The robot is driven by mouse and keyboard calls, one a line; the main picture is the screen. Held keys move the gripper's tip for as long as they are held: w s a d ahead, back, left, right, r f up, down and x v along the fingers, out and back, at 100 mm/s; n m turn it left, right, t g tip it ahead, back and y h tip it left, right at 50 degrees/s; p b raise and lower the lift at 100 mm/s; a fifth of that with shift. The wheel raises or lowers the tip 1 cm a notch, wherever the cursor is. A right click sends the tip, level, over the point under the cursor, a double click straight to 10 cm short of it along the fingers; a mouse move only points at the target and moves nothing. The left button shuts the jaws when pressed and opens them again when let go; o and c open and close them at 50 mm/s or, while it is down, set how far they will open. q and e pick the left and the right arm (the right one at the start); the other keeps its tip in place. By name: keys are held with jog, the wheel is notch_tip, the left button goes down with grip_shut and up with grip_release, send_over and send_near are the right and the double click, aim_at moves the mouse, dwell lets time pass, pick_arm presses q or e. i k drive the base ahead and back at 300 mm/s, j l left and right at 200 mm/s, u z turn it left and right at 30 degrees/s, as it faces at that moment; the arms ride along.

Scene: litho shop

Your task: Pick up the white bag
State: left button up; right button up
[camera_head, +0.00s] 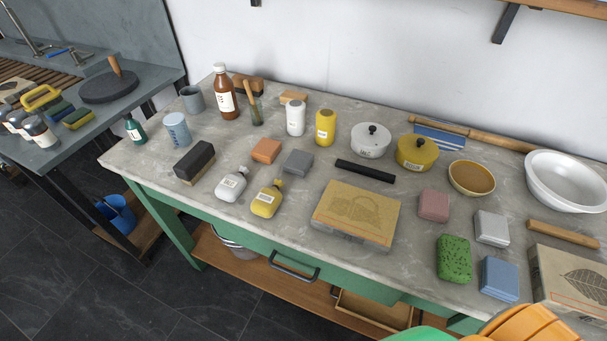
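A small white bag (231,186) with a label and a gathered neck at its upper right lies near the front edge of the grey-topped table (140,154), left of centre. A similar yellow bag (266,201) lies just to its right, close beside it. Neither of my grippers is visible in the head view, and nothing is seen holding the white bag.
Near the white bag are a black block brush (194,158), an orange block (266,150) and a grey block (298,161). A cardboard box (356,214) stands to the right. Bottles and lidded pots, including a white pot (370,143), stand behind. The table's left front corner is clear.

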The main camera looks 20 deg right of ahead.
aim_at(231, 187)
jog(key=i+j+z, duration=0.15)
jog(key=j+z, duration=0.2)
jog(key=i+j+z, duration=0.1)
jog(key=j+z, duration=0.25)
jog(key=j, duration=0.15)
jog(key=j+z, duration=0.35)
jog(key=j, duration=0.15)
